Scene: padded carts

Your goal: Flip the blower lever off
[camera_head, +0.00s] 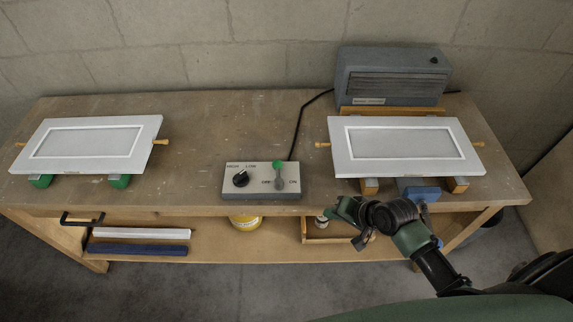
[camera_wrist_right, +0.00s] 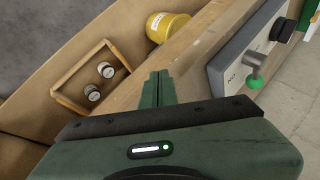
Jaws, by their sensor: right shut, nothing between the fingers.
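The grey control box (camera_head: 262,195) sits at the bench's front edge, with a black dial and the blower lever (camera_head: 278,166). In the right wrist view the lever knob (camera_wrist_right: 254,83) and control box (camera_wrist_right: 225,68) are at the upper right. My right gripper (camera_head: 332,213) is shut and empty, right of the box and near the bench front edge, apart from the lever. Its closed green fingers (camera_wrist_right: 158,88) show in the wrist view. My left gripper is not in view.
A grey blower (camera_head: 392,72) stands at the back right, with a cable to the box. White framed panels stand at left (camera_head: 90,121) and right (camera_head: 345,126) on padded supports. A yellow can (camera_head: 245,223) and a wooden tray (camera_wrist_right: 62,85) with jars are on the shelf below.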

